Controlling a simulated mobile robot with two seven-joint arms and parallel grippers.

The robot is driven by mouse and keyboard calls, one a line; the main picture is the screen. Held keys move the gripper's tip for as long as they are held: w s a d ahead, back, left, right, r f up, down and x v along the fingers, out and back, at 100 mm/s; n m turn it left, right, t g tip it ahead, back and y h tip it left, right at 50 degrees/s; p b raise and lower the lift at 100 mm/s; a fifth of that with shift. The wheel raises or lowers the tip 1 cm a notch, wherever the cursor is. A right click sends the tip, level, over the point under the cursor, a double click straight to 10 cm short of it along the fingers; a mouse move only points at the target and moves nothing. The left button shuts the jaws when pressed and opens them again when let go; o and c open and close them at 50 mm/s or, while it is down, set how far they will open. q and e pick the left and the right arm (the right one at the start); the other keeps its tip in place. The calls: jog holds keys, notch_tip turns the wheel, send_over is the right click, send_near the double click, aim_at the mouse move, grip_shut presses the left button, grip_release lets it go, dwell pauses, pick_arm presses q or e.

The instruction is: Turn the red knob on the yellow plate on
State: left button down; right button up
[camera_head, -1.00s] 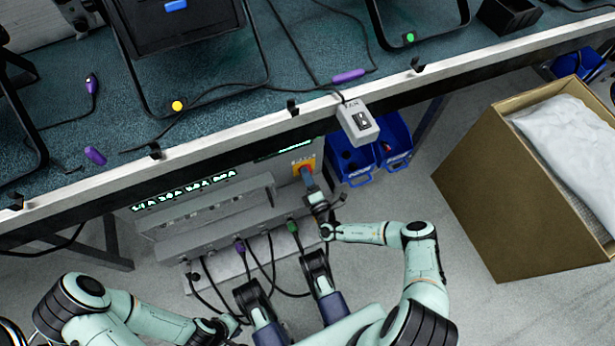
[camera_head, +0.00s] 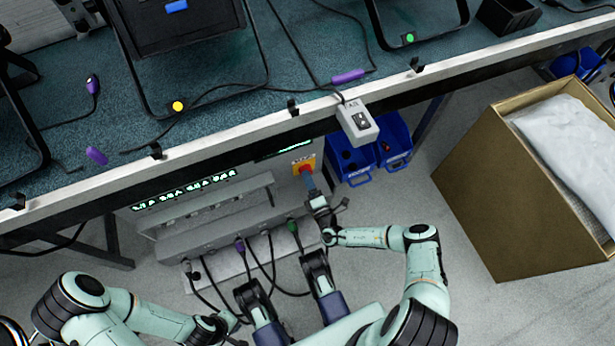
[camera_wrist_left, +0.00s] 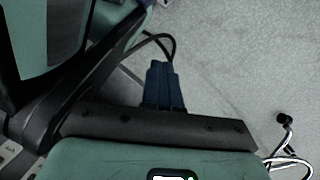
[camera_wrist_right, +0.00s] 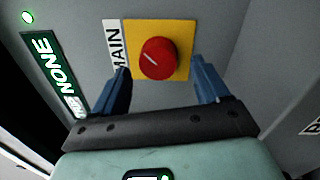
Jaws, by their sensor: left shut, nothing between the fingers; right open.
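The red knob (camera_wrist_right: 158,58) sits on the square yellow plate (camera_wrist_right: 184,30) on a grey panel. Its pale mark runs at a slant. In the head view, the knob (camera_head: 307,170) and the yellow plate (camera_head: 297,163) are under the bench edge. My right gripper (camera_wrist_right: 160,72) is open, its blue fingers on either side of the knob in its wrist view, apart from it and holding nothing. In the head view, my right gripper (camera_head: 309,183) points at the plate. My left gripper (camera_wrist_left: 162,72) is shut and empty, low over the floor, away from the plate.
A label and a green lit display (camera_wrist_right: 56,75) are left of the plate. Cables plug into a socket strip (camera_head: 230,262) lower left. A cardboard box (camera_head: 500,200) stands on the right.

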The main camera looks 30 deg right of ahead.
pick_arm(q)
jog(key=w+r+t+p, duration=0.2)
jog(key=w+r, duration=0.2)
jog(key=w, duration=0.2)
jog(key=shift+d+r+p, duration=0.15)
jog(key=shift+d+p, duration=0.2)
jog(key=shift+d, duration=0.05)
pick_arm(e)
jog(key=s, duration=1.1)
jog(key=shift+s+a+f, duration=0.3)
jog(key=shift+a+f, duration=0.05)
